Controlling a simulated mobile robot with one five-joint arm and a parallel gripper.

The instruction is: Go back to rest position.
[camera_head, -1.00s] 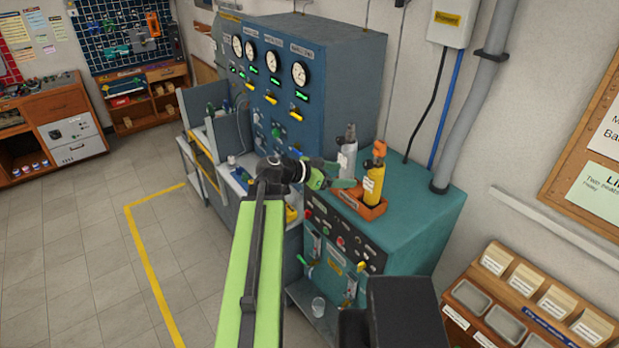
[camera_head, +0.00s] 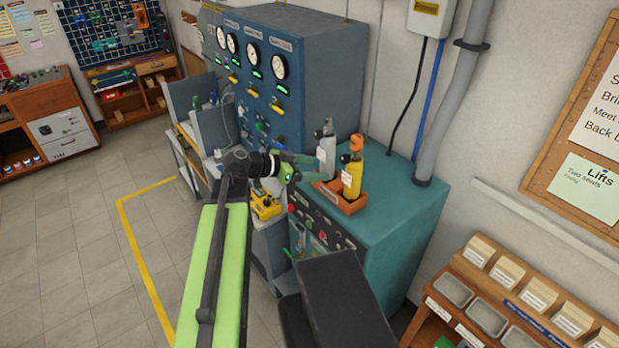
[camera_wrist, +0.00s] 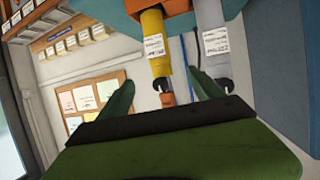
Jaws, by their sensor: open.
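My gripper (camera_head: 305,168) is at the end of my raised arm, left of two bottles on top of the teal cabinet (camera_head: 405,200). In the wrist view its two green fingers (camera_wrist: 163,98) are apart with nothing gripped between them. In the wrist view, the yellow bottle (camera_wrist: 153,45) and the grey bottle (camera_wrist: 214,40) appear upside down beyond the fingers.
A blue gauge panel (camera_head: 300,85) stands behind and left of my gripper. A yellow device (camera_head: 265,208) sits on the bench below it. A rack of bins (camera_head: 510,290) is at the lower right. Open floor (camera_head: 80,240) lies to the left.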

